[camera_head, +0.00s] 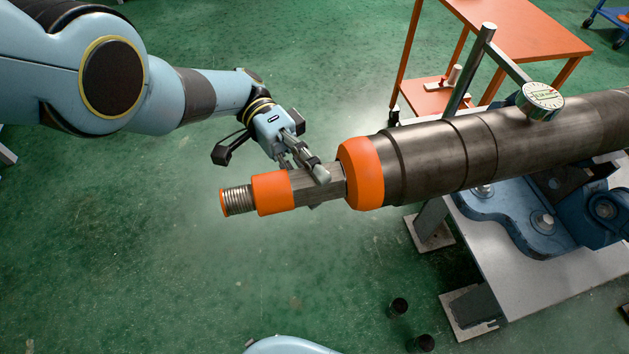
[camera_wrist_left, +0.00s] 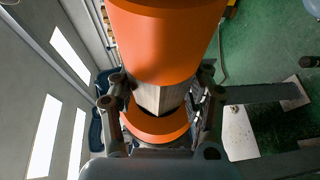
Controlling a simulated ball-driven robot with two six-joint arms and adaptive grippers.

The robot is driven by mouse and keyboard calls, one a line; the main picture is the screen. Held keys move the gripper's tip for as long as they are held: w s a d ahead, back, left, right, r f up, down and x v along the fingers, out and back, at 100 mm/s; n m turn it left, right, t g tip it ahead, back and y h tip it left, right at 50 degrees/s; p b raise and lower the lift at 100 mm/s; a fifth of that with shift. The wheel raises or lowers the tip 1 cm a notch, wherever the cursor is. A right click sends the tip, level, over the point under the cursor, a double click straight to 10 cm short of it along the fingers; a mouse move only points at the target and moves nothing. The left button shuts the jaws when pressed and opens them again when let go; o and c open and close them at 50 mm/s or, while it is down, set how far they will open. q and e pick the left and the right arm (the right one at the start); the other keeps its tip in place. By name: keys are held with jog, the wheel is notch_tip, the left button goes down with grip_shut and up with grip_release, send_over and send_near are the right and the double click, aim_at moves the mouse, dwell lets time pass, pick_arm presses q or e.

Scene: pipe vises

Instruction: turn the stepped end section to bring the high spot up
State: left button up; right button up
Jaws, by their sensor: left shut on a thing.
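The stepped end section juts out left from a thick dark pipe (camera_head: 440,155) in the head view. It has a threaded tip (camera_head: 238,201), an orange band (camera_head: 273,194), a bare metal neck with flat faces (camera_head: 334,182) and a wide orange collar (camera_head: 361,174). My left gripper (camera_head: 316,190) is shut on the bare neck, between the two orange parts. In the left wrist view its fingers (camera_wrist_left: 162,105) lie on both sides of the neck (camera_wrist_left: 160,97). A dial gauge (camera_head: 540,100) rests on top of the pipe; its reading is too small to tell. My right gripper is not in view.
A blue vise (camera_head: 545,220) under the pipe stands on a pale bench (camera_head: 560,285). A metal post (camera_head: 472,72) stands behind the pipe near the gauge. An orange table (camera_head: 525,28) is at the back right. The green floor (camera_head: 140,260) at the left is clear.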

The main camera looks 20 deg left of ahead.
pick_arm(q)
jog(key=shift+h, duration=0.3)
dwell(0.4)
jog(key=o, duration=1.2)
jog(key=shift+c, duration=0.2)
